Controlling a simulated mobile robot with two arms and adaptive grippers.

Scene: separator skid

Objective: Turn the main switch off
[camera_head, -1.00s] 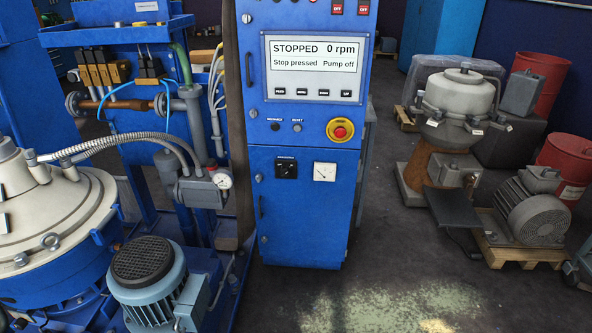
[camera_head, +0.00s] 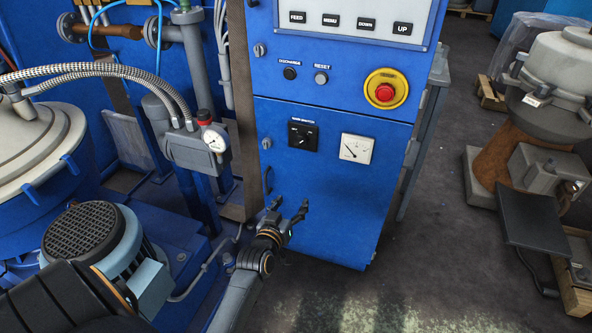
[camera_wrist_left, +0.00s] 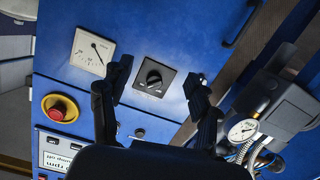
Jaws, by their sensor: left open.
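The main switch (camera_head: 303,135) is a black square plate with a rotary knob on the blue cabinet's lower door, left of a white dial meter (camera_head: 356,148). In the left wrist view the main switch (camera_wrist_left: 155,76) shows face on, its knob between the two fingers in the picture. My left gripper (camera_head: 289,212) is open and empty, below the switch and apart from it in the head view. Its fingers (camera_wrist_left: 153,92) also show in the left wrist view. My right gripper is not in view.
A red emergency stop on yellow (camera_head: 385,91) and two small buttons (camera_head: 305,75) sit above the switch. A pressure gauge (camera_head: 215,138) and hoses stand left of the cabinet (camera_head: 330,210). A motor (camera_head: 92,240) is at the lower left. Floor is clear at the cabinet's right front.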

